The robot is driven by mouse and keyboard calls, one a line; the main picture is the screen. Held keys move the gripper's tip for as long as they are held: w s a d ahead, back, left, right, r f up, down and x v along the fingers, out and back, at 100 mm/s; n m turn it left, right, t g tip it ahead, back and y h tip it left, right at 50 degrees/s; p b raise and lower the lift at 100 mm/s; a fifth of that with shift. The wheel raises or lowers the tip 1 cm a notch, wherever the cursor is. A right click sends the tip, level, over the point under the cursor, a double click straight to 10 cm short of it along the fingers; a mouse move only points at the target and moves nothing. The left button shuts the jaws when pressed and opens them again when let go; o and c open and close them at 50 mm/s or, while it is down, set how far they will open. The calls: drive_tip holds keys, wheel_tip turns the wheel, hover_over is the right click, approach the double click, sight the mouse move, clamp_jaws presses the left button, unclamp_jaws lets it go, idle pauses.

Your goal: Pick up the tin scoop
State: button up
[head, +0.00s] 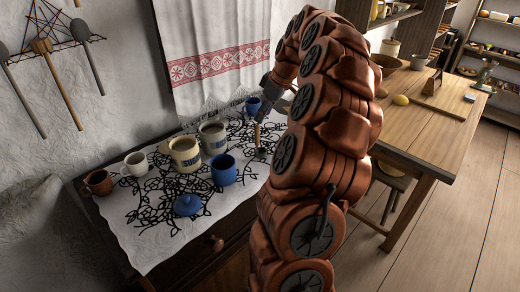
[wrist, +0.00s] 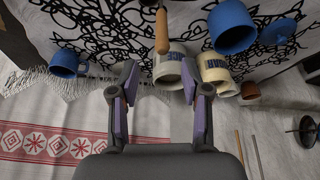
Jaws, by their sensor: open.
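The tin scoop shows in the wrist view as a light wooden handle (wrist: 162,32) at the top, its dark metal end cut off by the frame edge. The handle's end points toward the gap between my fingers. In the head view, its small handle (head: 257,134) shows on the cloth-covered chest, just left of my arm. My gripper (wrist: 160,82) is open and empty, its two fingers spread on either side of the handle's line. The handle looks beyond the fingertips, not between them. In the head view, my arm hides much of the gripper.
A blue mug (head: 223,169), a blue lid (head: 187,205), cream canisters (head: 185,154) and other mugs stand left of the scoop. A small blue mug (head: 252,105) stands behind it. A towel (head: 215,45) hangs on the wall. A wooden table (head: 440,125) is at right.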

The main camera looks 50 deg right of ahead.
sight(258, 126)
drive_tip(key=shift+s+p+x, duration=0.15)
drive_tip(key=shift+p+x, duration=0.6)
drive_tip(key=shift+x, duration=0.95)
drive_tip(key=shift+s+p+x, duration=0.15)
drive_tip(key=shift+p+x, duration=0.55)
drive_tip(key=shift+x, duration=1.05)
drive_tip(key=shift+a, duration=0.1)
clamp_jaws()
